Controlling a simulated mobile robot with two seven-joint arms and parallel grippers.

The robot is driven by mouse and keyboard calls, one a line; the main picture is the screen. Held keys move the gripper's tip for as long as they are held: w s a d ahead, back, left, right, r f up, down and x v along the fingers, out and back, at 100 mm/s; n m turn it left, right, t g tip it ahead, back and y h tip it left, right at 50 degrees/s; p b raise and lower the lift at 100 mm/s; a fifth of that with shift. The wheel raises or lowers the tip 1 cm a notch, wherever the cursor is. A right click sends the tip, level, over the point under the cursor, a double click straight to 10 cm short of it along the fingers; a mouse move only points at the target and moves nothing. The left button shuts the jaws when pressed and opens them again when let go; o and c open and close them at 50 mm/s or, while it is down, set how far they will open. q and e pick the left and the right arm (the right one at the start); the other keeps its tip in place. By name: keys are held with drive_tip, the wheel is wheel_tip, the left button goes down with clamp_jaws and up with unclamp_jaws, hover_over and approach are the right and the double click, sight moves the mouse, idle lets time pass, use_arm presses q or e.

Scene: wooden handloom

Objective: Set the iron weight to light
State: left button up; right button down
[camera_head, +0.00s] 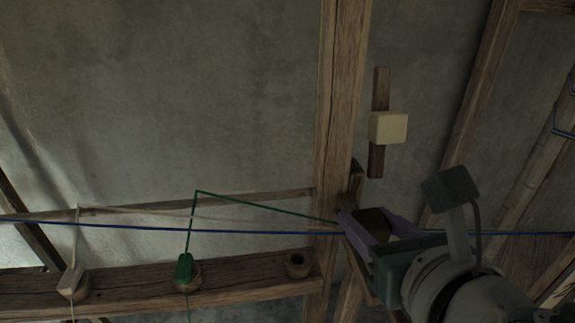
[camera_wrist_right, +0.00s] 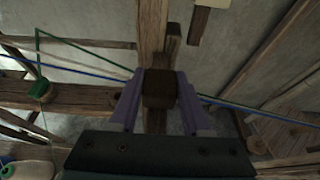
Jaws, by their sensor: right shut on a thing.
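A dark brown block (camera_head: 372,221), which may be the iron weight, sits between the purple fingers of my right gripper (camera_head: 364,213). In the right wrist view the block (camera_wrist_right: 160,90) fills the gap between the fingertips (camera_wrist_right: 160,76), with a finger against each side. A wooden bar runs behind it, and I cannot tell how the block is joined to it. A cream block (camera_head: 388,128) sits midway on a short dark upright bar (camera_head: 380,85), above my right gripper and apart from it. No light or heavy marking can be read. My left gripper is not in view.
A thick wooden post (camera_head: 343,90) stands just left of the gripper. A blue cord (camera_head: 130,227) and a green thread (camera_head: 265,207) run close to the fingers. A beam (camera_head: 240,285) carries a green piece (camera_head: 184,268), a beige piece (camera_head: 72,282) and an empty cup (camera_head: 297,262).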

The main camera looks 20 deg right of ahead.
drive_tip(key=w, duration=0.2)
drive_tip(key=w+d+p, duration=0.1)
drive_tip(key=w, duration=0.1)
drive_tip(key=shift+w, duration=0.2)
drive_tip(key=shift+s+f, duration=0.1)
drive_tip(key=c, duration=0.8)
unclamp_jaws()
drive_tip(key=shift+o, duration=0.9)
drive_tip(key=shift+w, duration=0.2)
drive_tip(key=shift+o, duration=1.3)
drive_tip(key=shift+s, duration=0.1)
drive_tip(key=v, duration=1)
